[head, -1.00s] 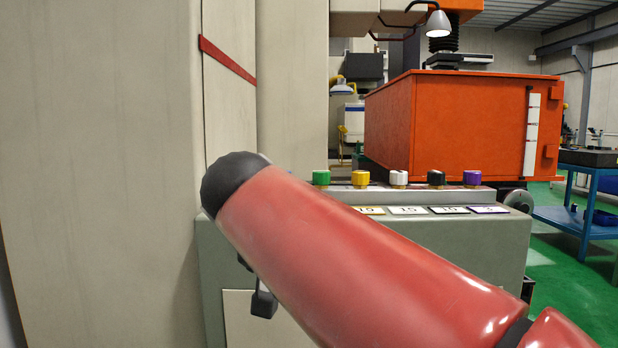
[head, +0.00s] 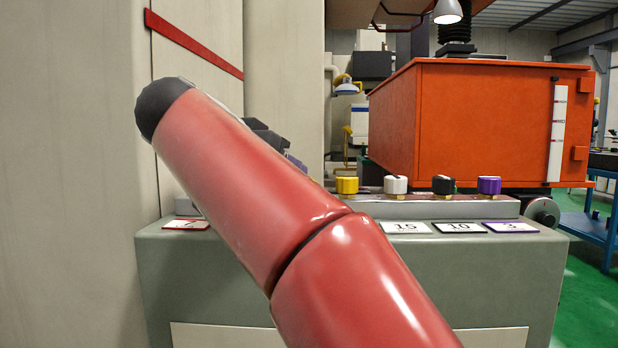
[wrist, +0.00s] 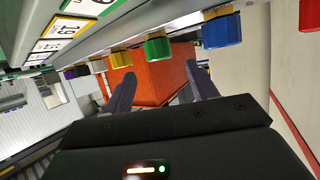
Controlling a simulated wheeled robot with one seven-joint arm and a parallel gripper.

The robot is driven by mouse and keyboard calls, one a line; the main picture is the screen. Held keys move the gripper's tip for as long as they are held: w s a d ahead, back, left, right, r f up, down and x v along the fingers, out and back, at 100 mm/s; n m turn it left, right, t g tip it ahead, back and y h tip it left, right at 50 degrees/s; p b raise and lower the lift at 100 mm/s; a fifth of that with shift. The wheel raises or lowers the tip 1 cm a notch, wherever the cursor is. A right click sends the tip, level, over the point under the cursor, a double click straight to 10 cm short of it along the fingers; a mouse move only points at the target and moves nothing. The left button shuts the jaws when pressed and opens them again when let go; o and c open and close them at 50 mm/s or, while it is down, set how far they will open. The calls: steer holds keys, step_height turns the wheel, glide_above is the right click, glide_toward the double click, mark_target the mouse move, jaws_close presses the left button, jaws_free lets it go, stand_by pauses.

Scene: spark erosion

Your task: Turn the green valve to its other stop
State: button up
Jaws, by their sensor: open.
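The green valve (wrist: 157,46) is a ribbed knob on a brass stem in a row of coloured knobs on the bench rail. In the head view my arm hides it. In the wrist view, which is turned over, it lies beyond my fingertips, roughly between their directions. My gripper (wrist: 160,80) is open and empty, with a dark finger on each side. No contact with the valve shows. Only a dark piece of the gripper shows behind my arm in the head view.
The yellow (head: 347,185), white (head: 396,184), black (head: 443,184) and purple (head: 489,185) knobs stand in the row. The blue knob (wrist: 221,30) neighbours the green one; the red knob (wrist: 309,15) is farther out. Number cards (head: 406,228) lie in front. An orange tank (head: 490,120) stands behind.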

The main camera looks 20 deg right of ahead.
steer(key=x, duration=0.7)
steer(key=shift+f, duration=0.1)
steer(key=c, duration=1)
